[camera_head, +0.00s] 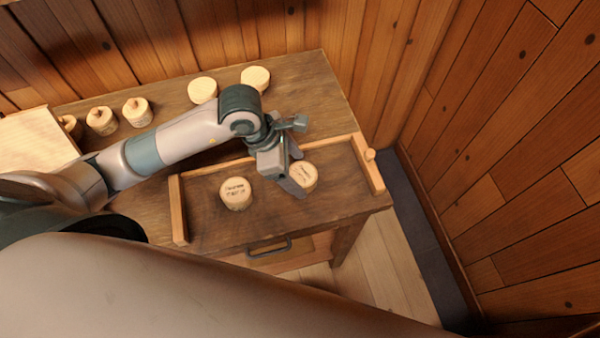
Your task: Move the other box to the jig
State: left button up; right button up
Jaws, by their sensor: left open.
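Two round, pale wooden boxes with dark lettering on top are on the brown table, inside a low wooden frame that may be the jig (178,210). The left box (236,193) stands clear. The right box (306,176) is partly hidden by my left gripper (295,173), which is open at its left side. One finger passes in front of this box; I cannot tell whether it touches. The frame has a rail at the left, one at the back and one at the right with a peg. My right gripper is not in view.
Several pale knobbed pieces (136,112) stand at the back left, beside a light board (36,141). Two plain round pieces (203,90) stand farther back. Plank walls close the back and right. A drawer handle (269,248) is on the table's front. Bare tabletop lies right of the right box.

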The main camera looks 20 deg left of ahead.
pick_arm(q)
jog(key=b+v, duration=0.1)
jog(key=v, duration=0.8)
jog(key=shift+r+b, duration=0.15)
jog(key=shift+b, duration=0.25)
